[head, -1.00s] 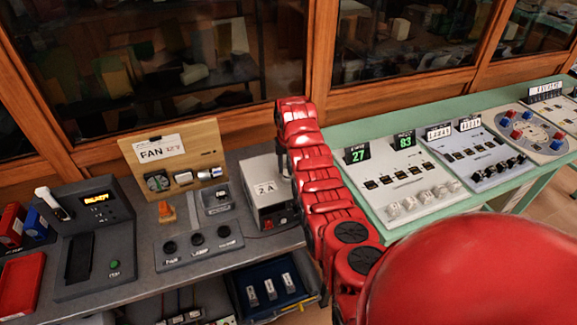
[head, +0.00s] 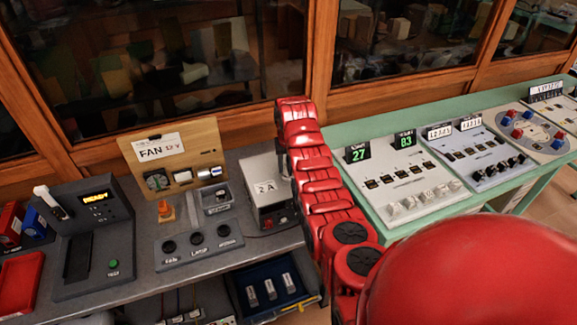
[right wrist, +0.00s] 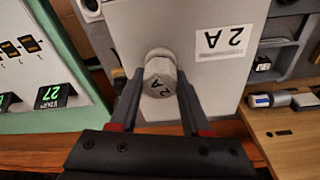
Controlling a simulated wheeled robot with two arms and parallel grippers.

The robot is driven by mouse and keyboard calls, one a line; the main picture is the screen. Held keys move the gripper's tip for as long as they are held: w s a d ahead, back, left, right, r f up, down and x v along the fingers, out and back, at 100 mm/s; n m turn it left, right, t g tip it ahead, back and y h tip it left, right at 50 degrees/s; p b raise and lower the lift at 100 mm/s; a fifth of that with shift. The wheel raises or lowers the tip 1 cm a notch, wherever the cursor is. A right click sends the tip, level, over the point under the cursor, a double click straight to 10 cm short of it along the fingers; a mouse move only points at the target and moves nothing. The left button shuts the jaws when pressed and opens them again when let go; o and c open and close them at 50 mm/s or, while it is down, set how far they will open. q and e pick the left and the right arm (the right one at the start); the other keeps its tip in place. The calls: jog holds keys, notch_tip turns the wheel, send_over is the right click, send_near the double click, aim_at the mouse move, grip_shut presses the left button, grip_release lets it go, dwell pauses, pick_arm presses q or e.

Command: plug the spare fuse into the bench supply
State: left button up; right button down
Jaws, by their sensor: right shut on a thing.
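The bench supply is a grey box marked 2 A (head: 262,196), standing on the grey bench left of my right arm. Its light grey panel with a 2 A label (right wrist: 203,62) fills the middle of the right wrist view. The cap is at the panel, in front of a round collar. I cannot tell how deep it sits. My left gripper is not in view.
A wooden FAN board (head: 177,160) and a switch box (head: 198,244) stand left of the supply. A tester reading READY (head: 92,240) is further left. Below, a blue drawer (head: 243,299) holds several small white pieces. A green table (head: 375,215) with panels stands right.

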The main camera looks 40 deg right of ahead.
jog(key=shift+f, duration=0.25)
grip_release()
dwell(0.5)
jog(key=shift+r, duration=0.1)
jog(key=shift+w+r, duration=0.1)
jog(key=shift+r, duration=1.1)
jog(key=shift+r+b, duration=0.5)
jog(key=shift+r, duration=1.75)
jog(key=shift+f, duration=0.1)
